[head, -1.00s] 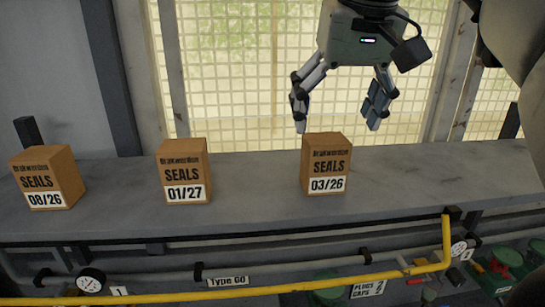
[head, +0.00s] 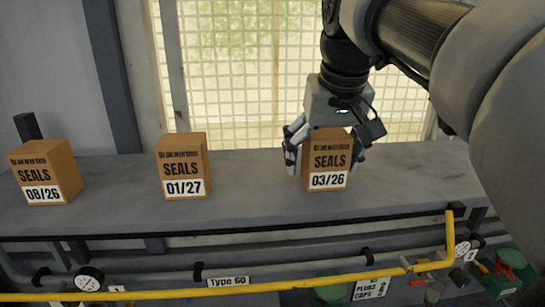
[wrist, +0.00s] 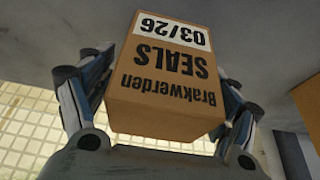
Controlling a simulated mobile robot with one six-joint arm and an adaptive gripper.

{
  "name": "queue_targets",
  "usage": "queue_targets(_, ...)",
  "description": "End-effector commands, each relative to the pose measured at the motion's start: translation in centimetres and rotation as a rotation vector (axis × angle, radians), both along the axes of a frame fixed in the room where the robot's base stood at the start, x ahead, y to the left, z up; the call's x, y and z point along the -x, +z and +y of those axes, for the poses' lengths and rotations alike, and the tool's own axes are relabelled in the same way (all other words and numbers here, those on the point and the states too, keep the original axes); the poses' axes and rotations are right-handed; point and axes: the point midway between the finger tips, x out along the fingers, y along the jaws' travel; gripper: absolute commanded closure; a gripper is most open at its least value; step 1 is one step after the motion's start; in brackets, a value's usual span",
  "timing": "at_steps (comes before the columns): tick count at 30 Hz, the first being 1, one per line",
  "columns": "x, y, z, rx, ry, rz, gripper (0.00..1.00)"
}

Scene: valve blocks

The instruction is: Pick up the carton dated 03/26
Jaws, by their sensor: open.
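The carton dated 03/26 (head: 328,170) is a brown box marked SEALS with a white date label, standing upright on the grey shelf (head: 245,190). My gripper (head: 323,160) is lowered over it from above and behind, with one finger on each side of the box. The fingers are open. In the wrist view the carton (wrist: 165,85) shows upside down between the two fingers (wrist: 160,105). The right finger is partly hidden behind the carton in the head view, so I cannot tell whether either finger touches it.
Two similar cartons stand to the left, one dated 01/27 (head: 183,168) and one dated 08/26 (head: 47,175). A yellow pipe (head: 250,291) and a gauge (head: 89,279) run below the shelf's front edge. A mesh window (head: 240,70) is behind. The shelf right of the carton is clear.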

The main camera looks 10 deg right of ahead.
Motion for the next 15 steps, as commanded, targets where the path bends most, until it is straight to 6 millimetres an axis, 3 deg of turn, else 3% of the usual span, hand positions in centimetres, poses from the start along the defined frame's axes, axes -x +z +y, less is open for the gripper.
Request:
queue_targets(3, 0.02, 0.05, -0.01, 0.0, 0.0, 0.0, 0.18)
queue_targets(15, 0.03, 0.05, 0.0, 0.0, 0.0, 0.001, 0.45)
